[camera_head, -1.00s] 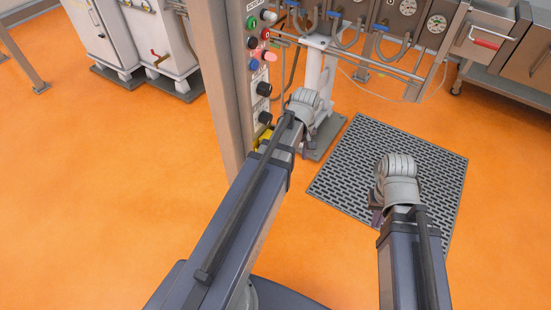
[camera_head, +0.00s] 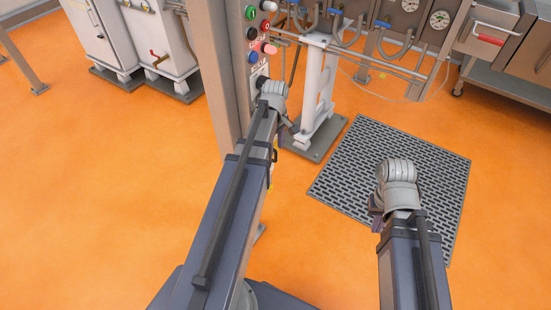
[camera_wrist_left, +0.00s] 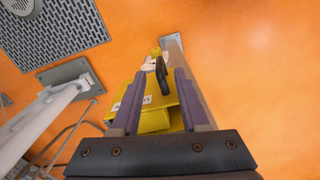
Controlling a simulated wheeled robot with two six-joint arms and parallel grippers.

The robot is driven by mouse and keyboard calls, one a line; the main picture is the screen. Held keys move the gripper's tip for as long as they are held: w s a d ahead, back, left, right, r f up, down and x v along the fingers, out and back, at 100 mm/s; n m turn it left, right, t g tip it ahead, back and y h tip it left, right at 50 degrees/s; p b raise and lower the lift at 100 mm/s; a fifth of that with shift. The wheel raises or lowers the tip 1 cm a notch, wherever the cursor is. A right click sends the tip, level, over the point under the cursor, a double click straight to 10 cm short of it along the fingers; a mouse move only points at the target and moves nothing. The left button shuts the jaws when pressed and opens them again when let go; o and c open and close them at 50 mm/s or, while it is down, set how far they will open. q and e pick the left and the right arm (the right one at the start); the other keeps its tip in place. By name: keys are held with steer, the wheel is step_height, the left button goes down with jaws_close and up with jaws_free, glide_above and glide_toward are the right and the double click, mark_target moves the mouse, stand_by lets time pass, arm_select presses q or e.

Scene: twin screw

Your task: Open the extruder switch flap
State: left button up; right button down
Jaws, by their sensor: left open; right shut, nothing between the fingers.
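A yellow switch housing (camera_wrist_left: 152,118) with a black handle (camera_wrist_left: 162,77) shows in the left wrist view; I take its yellow front to be the flap. My left gripper (camera_wrist_left: 157,80) is open, its two purple fingers on either side of the handle. I cannot tell whether they touch it. In the head view my left wrist hides most of the housing and the left fingers. My right gripper (camera_head: 376,206) is shut and empty, mostly hidden behind its wrist, above the floor grate.
A grey post (camera_head: 212,75) carries a panel of coloured buttons (camera_head: 262,30) just above my left wrist. A white pedestal (camera_head: 318,90) stands right of it. A dark floor grate (camera_head: 345,165) lies further right. Orange floor is open at left.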

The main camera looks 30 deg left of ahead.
mark_target(275, 150)
arm_select(q)
step_height(275, 150, down, 5)
steer(key=b, duration=0.3)
steer(key=shift+r+b, duration=0.1)
steer(key=shift+b, duration=0.3)
jaws_close()
stand_by(1.0)
